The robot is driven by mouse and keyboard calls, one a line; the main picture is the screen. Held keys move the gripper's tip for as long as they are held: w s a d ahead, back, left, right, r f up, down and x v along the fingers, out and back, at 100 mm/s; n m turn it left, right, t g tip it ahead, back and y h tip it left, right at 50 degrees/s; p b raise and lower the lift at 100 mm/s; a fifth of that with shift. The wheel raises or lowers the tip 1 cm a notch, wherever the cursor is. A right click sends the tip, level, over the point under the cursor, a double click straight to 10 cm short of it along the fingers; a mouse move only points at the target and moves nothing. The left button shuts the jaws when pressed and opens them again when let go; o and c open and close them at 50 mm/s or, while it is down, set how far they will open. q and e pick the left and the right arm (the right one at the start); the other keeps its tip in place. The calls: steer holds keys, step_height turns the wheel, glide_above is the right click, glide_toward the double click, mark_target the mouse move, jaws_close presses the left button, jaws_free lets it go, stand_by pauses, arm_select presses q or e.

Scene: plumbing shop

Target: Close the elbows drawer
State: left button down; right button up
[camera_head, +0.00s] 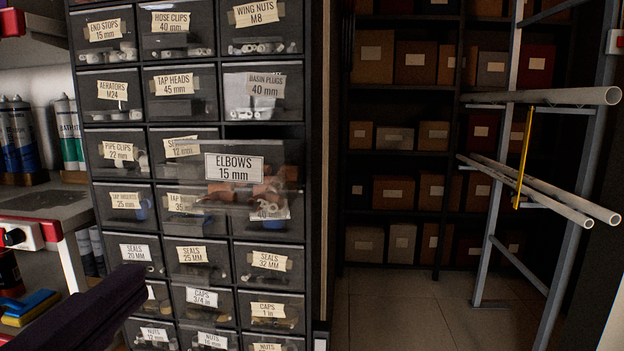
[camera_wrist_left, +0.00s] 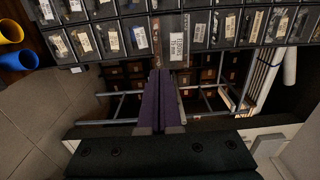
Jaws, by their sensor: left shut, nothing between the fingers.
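The elbows drawer (camera_head: 232,180) is a clear drawer with a white "ELBOWS 15 mm" label in the middle of the cabinet (camera_head: 147,155) in the head view. It stands pulled out, nearer than its neighbours, and overlaps the drawers below and to its left. Brown elbow fittings show through it. A dark slot shows above it. My left gripper (camera_head: 138,277) is a dark shape below and left of it, apart from it. In the left wrist view the purple-grey fingers (camera_wrist_left: 160,77) are together and empty, with labelled drawers beyond the tips. My right gripper is not in view.
The neighbouring drawers, such as the basin plugs drawer (camera_head: 262,92), look shut. A bench (camera_head: 45,212) with tubes and tools is at the left. A pipe rack (camera_head: 545,150) with projecting pipes stands at the right. The floor (camera_head: 405,315) between is clear.

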mark_target(218, 209)
arm_select(q)
steer(key=w+p, duration=0.3)
steer(key=w, duration=0.9)
steer(key=shift+d, duration=0.1)
steer(key=shift+w, duration=0.6)
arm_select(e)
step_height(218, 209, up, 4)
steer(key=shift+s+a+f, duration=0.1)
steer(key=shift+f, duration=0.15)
